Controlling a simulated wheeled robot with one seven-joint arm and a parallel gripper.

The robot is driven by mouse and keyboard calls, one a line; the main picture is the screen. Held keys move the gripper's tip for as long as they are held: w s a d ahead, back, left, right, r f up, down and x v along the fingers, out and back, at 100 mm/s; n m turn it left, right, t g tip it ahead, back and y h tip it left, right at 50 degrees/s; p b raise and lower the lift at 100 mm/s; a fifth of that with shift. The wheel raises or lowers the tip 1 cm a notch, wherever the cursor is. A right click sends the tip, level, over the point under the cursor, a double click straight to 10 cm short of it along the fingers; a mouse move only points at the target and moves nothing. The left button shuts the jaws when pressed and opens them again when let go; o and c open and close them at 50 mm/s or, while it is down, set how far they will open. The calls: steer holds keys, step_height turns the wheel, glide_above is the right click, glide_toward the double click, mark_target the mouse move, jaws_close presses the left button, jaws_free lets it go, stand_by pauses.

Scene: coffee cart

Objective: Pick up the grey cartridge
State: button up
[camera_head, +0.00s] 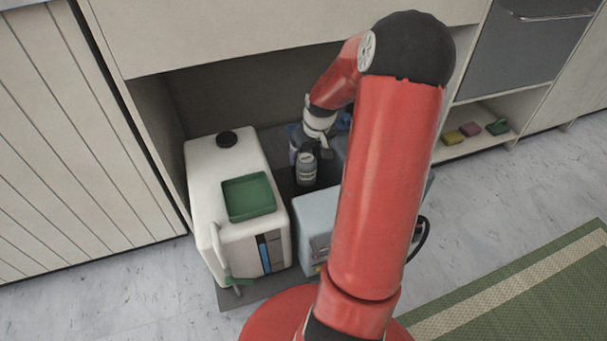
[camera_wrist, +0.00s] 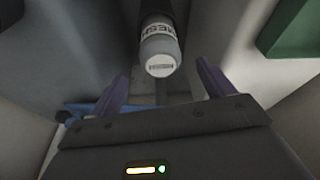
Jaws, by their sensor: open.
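The grey cartridge (camera_head: 306,172) is a small upright cylinder with a dark collar and a pale label, standing in the dark gap between the white tank and the blue-grey box. In the wrist view the cartridge (camera_wrist: 159,48) shows its pale round end and the letters MESH. My gripper (camera_wrist: 163,86) is open, with its two purple fingers spread to either side just below the cartridge's end in the picture. Nothing is between the fingertips that I can make out, and I cannot tell the exact distance. In the head view my arm hides part of the gripper.
A white tank (camera_head: 205,185) with a black cap and a green tray (camera_head: 249,197) stands left of the cartridge. A blue-grey box (camera_head: 316,217) stands in front right. The cabinet overhang (camera_head: 270,40) is above. Sponges lie on a low shelf (camera_head: 490,143) at right.

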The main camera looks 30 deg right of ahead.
mark_target(305, 165)
steer(key=b+x, duration=0.1)
steer(key=x, duration=0.7)
steer(key=shift+s+f+b, duration=0.1)
steer(key=shift+b, duration=0.3)
steer(key=shift+c, duration=0.3)
steer(key=c, duration=1.2)
